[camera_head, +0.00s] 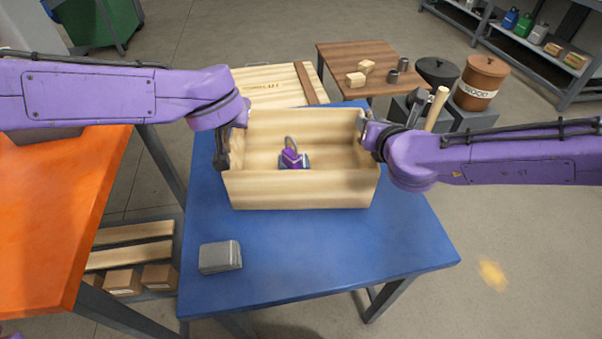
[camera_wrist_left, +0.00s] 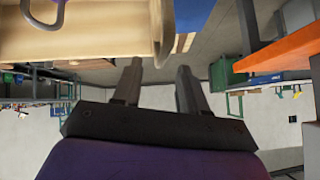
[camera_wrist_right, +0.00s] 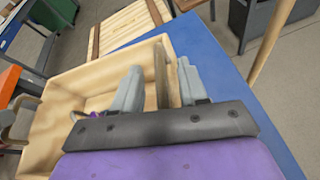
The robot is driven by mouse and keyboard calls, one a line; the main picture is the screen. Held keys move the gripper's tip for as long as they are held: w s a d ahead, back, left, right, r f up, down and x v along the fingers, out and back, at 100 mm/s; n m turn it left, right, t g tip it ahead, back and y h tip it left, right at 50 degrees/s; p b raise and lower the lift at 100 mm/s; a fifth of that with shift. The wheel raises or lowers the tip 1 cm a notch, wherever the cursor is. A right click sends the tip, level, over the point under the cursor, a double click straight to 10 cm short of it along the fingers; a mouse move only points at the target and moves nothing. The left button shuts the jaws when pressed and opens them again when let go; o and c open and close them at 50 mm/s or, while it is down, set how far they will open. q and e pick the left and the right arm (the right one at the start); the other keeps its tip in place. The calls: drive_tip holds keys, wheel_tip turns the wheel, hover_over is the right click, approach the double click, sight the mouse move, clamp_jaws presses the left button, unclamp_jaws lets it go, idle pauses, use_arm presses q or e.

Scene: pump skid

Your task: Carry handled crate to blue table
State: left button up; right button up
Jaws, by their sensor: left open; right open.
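The handled crate (camera_head: 300,190) is a light wooden open box resting on the blue table (camera_head: 320,250). A purple and grey item (camera_head: 292,158) with a hook or shackle sits inside it. My left gripper (camera_head: 221,160) is at the crate's left end; in the left wrist view its fingers (camera_wrist_left: 158,85) are apart, with the crate wall (camera_wrist_left: 130,30) close by. My right gripper (camera_head: 370,140) is at the right end; in the right wrist view its open fingers (camera_wrist_right: 155,88) stand on either side of the crate's end wall or handle. Contact cannot be told.
A grey block (camera_head: 220,257) lies on the blue table's front left. An orange table (camera_head: 60,210) stands at left. Behind are a wooden lid-like panel (camera_head: 265,85), a brown table (camera_head: 370,60) with blocks, and two bins (camera_head: 480,82). The blue table's front is mostly clear.

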drive_tip(key=shift+s+r, duration=0.1)
drive_tip(key=shift+s, duration=0.05)
use_arm(q)
drive_tip(key=v, duration=0.7)
drive_tip(key=shift+s+r, duration=0.15)
drive_tip(key=shift+s, duration=0.05)
use_arm(e)
drive_tip(key=v, duration=0.7)
drive_tip(key=shift+s, duration=0.15)
use_arm(q)
drive_tip(key=shift+d, duration=0.1)
use_arm(e)
drive_tip(key=shift+d, duration=0.1)
